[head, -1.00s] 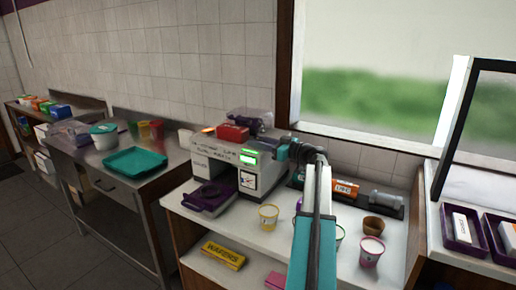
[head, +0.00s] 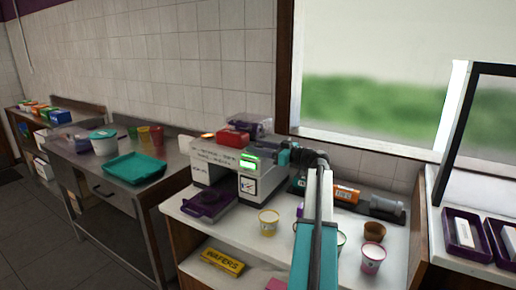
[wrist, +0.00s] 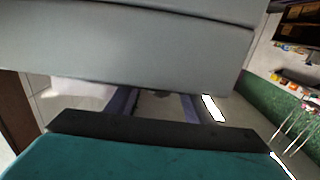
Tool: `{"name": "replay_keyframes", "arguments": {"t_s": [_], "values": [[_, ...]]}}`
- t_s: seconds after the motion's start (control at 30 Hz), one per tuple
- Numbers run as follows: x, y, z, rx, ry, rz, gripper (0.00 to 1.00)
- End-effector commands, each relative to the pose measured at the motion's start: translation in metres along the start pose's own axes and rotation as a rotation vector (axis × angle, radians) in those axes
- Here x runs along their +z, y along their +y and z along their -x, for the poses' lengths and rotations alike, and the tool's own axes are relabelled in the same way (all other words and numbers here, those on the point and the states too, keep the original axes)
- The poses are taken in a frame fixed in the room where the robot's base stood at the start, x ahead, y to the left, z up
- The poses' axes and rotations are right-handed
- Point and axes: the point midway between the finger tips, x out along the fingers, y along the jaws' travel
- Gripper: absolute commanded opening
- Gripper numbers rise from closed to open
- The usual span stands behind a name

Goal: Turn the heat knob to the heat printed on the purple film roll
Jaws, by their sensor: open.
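A grey-white machine (head: 211,160) with a lit green display (head: 250,161) stands on the counter. Below the display is a white panel with dark dial-like marks (head: 248,186); I cannot make out the heat knob or its setting. My gripper (head: 284,156) is open, beside the machine's right side near the display. In the wrist view a grey surface fills the top, close to my gripper. No purple film roll can be clearly told; a small purple thing (head: 299,210) is partly hidden behind my arm. An orange roll (head: 346,193) lies at the back.
A purple tray (head: 204,205) sits at the machine's left front. A red box (head: 232,138) rests on top of the machine.

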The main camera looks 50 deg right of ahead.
Motion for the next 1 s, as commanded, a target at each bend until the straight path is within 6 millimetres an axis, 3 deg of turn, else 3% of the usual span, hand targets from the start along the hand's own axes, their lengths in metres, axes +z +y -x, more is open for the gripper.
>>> {"name": "replay_keyframes", "arguments": {"t_s": [0.27, 0.8, 1.0], "values": [[0.001, 0.000, 0.020, 0.001, 0.000, 0.000, 0.47], [0.002, 0.000, 0.104, 0.002, 0.000, 0.001, 0.47], [0.000, 0.000, 0.128, 0.000, 0.001, 0.000, 0.47]]}}
